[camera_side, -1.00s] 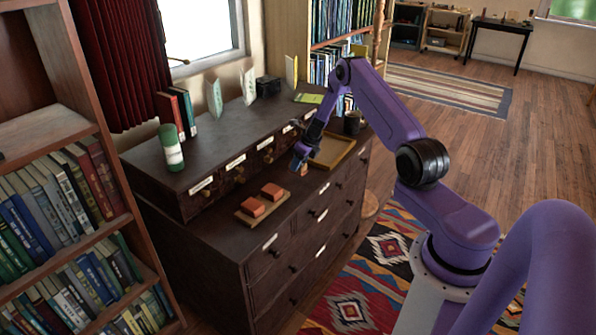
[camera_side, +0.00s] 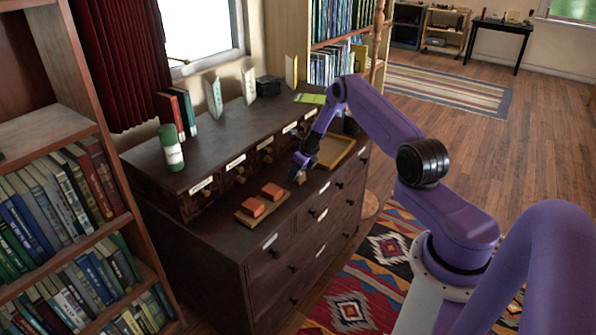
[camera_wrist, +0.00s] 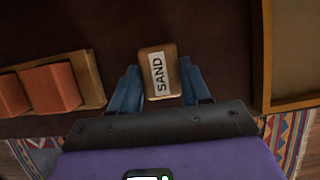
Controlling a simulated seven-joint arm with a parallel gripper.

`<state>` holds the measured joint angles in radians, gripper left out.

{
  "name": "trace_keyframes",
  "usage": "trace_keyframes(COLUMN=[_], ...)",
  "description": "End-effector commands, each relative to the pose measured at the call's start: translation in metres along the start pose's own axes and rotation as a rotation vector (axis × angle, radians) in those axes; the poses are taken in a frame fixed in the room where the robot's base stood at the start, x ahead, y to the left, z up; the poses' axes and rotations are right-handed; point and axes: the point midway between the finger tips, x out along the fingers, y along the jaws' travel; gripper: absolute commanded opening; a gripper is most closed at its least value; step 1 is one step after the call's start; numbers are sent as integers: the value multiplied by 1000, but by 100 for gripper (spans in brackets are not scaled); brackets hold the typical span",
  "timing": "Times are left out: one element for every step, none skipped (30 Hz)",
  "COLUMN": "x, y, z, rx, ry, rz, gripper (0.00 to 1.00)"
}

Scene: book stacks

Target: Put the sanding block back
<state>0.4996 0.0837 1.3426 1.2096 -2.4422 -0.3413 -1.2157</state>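The sanding block (camera_wrist: 171,71) is a small tan-orange block with a white label reading SAND, low on the dark dresser top. In the wrist view it lies between the two blue fingers of my gripper (camera_wrist: 160,82), one on each side. The fingers look very near its sides, but I cannot tell whether they press on it. In the side view my gripper (camera_side: 299,177) is low over the dresser's front ledge and mostly hides the block. A wooden tray with two orange-red blocks (camera_side: 262,200) sits left of it; these blocks also show in the wrist view (camera_wrist: 50,87).
A shallow wooden tray (camera_side: 345,157) lies right of my gripper; its edge shows in the wrist view (camera_wrist: 266,60). Small labelled drawers (camera_side: 236,172) rise behind the ledge. A green-and-white cylinder (camera_side: 171,148), books and cards stand on top.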

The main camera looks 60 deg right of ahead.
Motion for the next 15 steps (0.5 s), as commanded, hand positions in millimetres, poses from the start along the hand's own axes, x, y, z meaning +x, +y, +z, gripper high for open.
trace_keyframes(x=[0,0,0,0,0,0,0,0,0,0,-1,-2,-4,-6,-9], y=[0,0,0,0,0,0,0,0,0,0,0,0,0,0,-1], z=[0,0,0,0,0,0,0,0,0,0,0,1,1,2,2], rx=[0,0,0,0,0,0,0,0,0,0,0,0,0,0,1], ry=[0,0,0,0,1,1,1,1,0,0,0,0,0,-1,-1], rz=[0,0,0,0,0,0,0,0,0,0,0,-1,-1,-1,-1], gripper=[67,70,70,70,70,70,70,70,70,70,70,70,70,70,70])
